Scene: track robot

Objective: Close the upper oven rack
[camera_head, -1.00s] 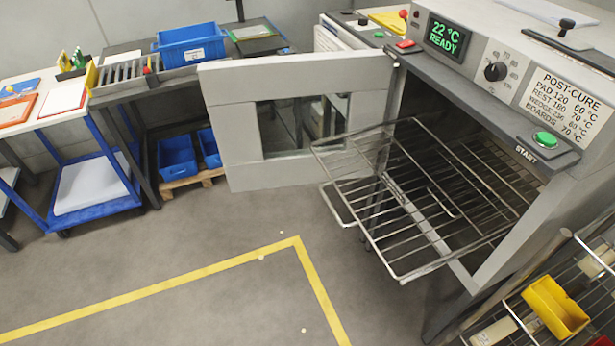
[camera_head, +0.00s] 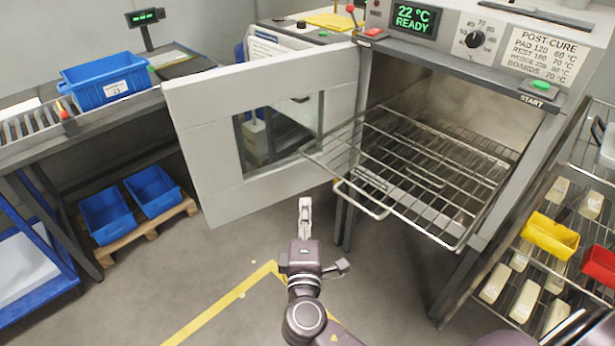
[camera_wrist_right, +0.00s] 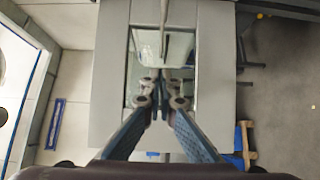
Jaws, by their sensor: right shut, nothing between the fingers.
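The oven (camera_head: 470,60) stands on the right with its door (camera_head: 200,130) swung wide open to the left. The upper wire rack (camera_head: 400,170) is pulled out and juts well past the front of the oven. My right gripper (camera_head: 305,203) is shut and empty, in front of and below the racks, touching neither. In the right wrist view the gripper (camera_wrist_right: 162,88) points toward the grey door (camera_wrist_right: 110,75) and its window. My left gripper is not in view.
A shelf rack with a yellow bin (camera_head: 550,235) and a red bin (camera_head: 600,265) stands close on the right. Blue bins (camera_head: 108,215) sit on a pallet at left, below a conveyor table. The floor (camera_head: 215,265) before the oven is clear.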

